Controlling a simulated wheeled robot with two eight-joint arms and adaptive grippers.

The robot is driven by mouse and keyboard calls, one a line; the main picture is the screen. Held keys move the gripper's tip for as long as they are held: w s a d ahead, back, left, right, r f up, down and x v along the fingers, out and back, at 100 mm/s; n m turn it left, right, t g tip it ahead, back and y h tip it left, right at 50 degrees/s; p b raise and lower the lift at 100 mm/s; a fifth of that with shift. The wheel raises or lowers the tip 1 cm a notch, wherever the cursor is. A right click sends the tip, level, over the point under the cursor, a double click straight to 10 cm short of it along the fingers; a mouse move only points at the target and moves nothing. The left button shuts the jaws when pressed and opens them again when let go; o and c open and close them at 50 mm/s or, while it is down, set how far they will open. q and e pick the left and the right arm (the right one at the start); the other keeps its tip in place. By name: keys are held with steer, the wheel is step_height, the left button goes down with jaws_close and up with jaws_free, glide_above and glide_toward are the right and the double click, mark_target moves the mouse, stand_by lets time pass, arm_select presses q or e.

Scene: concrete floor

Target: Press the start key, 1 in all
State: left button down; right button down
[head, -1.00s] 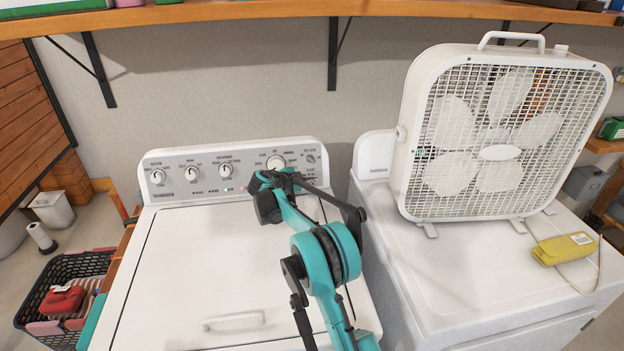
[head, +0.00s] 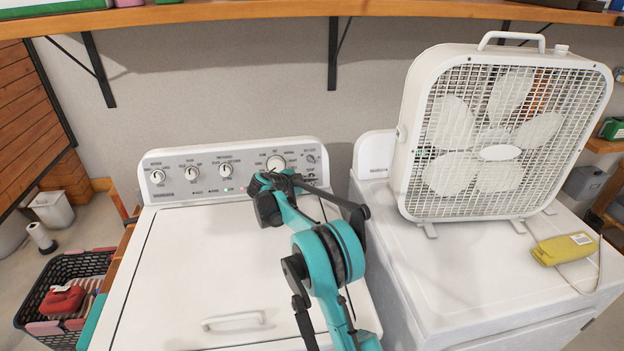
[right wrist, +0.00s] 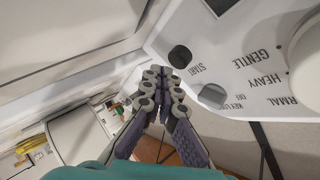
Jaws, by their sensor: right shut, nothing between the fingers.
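The control panel (head: 210,167) runs along the back of the white washer. In the right wrist view, a dark rounded key (right wrist: 180,57) sits beside the printed word START, with a grey key (right wrist: 212,95) near the words KEY LOCK OFF. My right gripper (head: 284,180) is at the right part of the panel, and its wrist hides the keys there in the head view. In the right wrist view, the right gripper (right wrist: 165,80) is shut and empty, its tips just beside the dark key. Whether they touch it I cannot tell. My left gripper is not in view.
Several round knobs (head: 192,173) stand out from the panel. The washer lid (head: 195,255) is closed and bare. A white box fan (head: 500,140) and a yellow device (head: 566,249) stand on the machine at right. A wooden shelf (head: 260,9) runs above.

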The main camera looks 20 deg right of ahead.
steer(key=shift+s, duration=0.1)
steer(key=shift+s+a+r, duration=0.2)
steer(key=shift+s+r, duration=0.05)
steer(key=shift+s, duration=0.5)
steer(key=shift+s+a+r, duration=0.2)
steer(key=shift+s+r, duration=0.1)
steer(key=shift+s, duration=0.45)
steer(key=shift+s+a+r, duration=0.2)
steer(key=shift+s+r, duration=0.05)
steer(key=shift+s, duration=0.5)
